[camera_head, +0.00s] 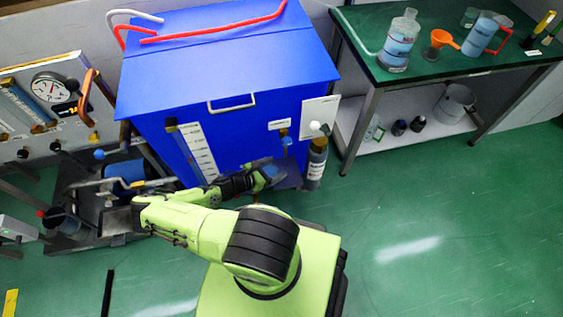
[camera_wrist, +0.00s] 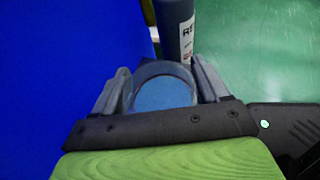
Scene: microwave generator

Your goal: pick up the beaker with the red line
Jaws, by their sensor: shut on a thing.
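My gripper (camera_wrist: 163,85) is shut on a round, clear-walled beaker (camera_wrist: 162,95) with a blue inside, seen from above. One finger lies on each side of it. In the head view my gripper (camera_head: 268,173) is low, close to the front of the blue cabinet, and the held beaker shows there only as a small dark bluish shape. I cannot make out a red line on it. Its underside is hidden.
A dark labelled bottle (camera_wrist: 175,28) stands just beyond the held beaker, by the blue cabinet (camera_head: 240,130). A green-topped bench (camera_head: 400,78) with glassware is at the right. A gauge panel (camera_head: 50,95) and metal apparatus are at the left. The green floor at the right is clear.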

